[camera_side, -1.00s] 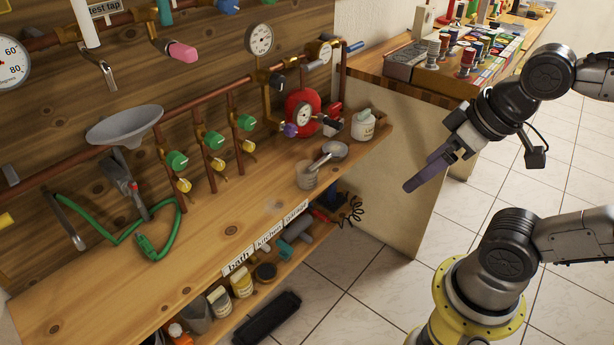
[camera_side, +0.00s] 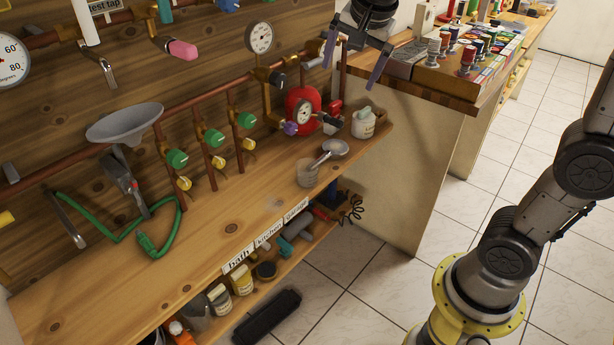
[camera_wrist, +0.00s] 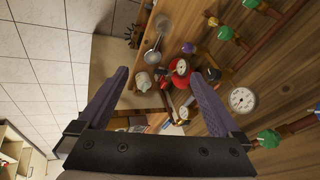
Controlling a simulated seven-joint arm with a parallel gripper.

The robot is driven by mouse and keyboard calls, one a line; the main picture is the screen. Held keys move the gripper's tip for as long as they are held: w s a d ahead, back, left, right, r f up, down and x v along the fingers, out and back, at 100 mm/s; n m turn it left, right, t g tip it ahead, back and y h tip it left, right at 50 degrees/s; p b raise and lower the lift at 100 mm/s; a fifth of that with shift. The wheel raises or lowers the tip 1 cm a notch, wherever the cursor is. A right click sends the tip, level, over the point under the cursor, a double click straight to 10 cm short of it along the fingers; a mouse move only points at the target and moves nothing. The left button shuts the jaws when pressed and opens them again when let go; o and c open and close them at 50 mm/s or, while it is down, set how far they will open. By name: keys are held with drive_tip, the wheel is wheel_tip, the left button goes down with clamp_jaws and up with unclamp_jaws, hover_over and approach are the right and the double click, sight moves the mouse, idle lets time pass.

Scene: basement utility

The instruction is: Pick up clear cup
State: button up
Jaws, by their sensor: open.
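The clear cup (camera_side: 307,177) stands upright on the wooden shelf (camera_side: 215,235), close to its front edge. A metal ladle (camera_side: 335,147) with a round bowl leans at it, its handle reaching to the cup's rim; I cannot tell if it goes inside. In the wrist view the cup (camera_wrist: 152,57) is small and hard to make out beside the ladle (camera_wrist: 163,23). My gripper (camera_side: 353,65) is open and empty, high above the right end of the shelf, to the right of and well above the cup. Its purple fingers (camera_wrist: 160,80) are spread apart in the wrist view.
A white jar (camera_side: 363,124) stands right of the cup. Behind are a red tank (camera_side: 303,104), gauges and pipes with green-handled valves (camera_side: 213,138). A crate of colored spools (camera_side: 465,60) sits on the right counter. The shelf left of the cup is mostly clear.

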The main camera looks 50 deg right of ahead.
drive_tip(key=w+d+f+m+g+h, duration=0.1)
drive_tip(key=w+f+m, duration=0.15)
drive_tip(key=w, duration=0.25)
drive_tip(key=w+d+f+m+g, duration=0.1)
drive_tip(key=w+f, duration=0.2)
drive_tip(key=w, duration=0.2)
drive_tip(key=g, duration=0.3)
hover_over(306, 166)
drive_tip(key=a, duration=0.1)
drive_tip(key=shift+h, duration=0.4)
drive_tip(key=f, duration=2.6)
drive_tip(key=shift+w+a+f, duration=0.2)
drive_tip(key=shift+f, duration=0.2)
drive_tip(key=shift+a+x, duration=0.15)
drive_tip(key=shift+x, duration=1.45)
drive_tip(key=shift+a+x, duration=0.1)
drive_tip(key=shift+x, duration=1.5)
drive_tip(key=shift+s+f, duration=0.1)
drive_tip(key=shift+c, duration=0.3)
drive_tip(key=c, duration=1.2)
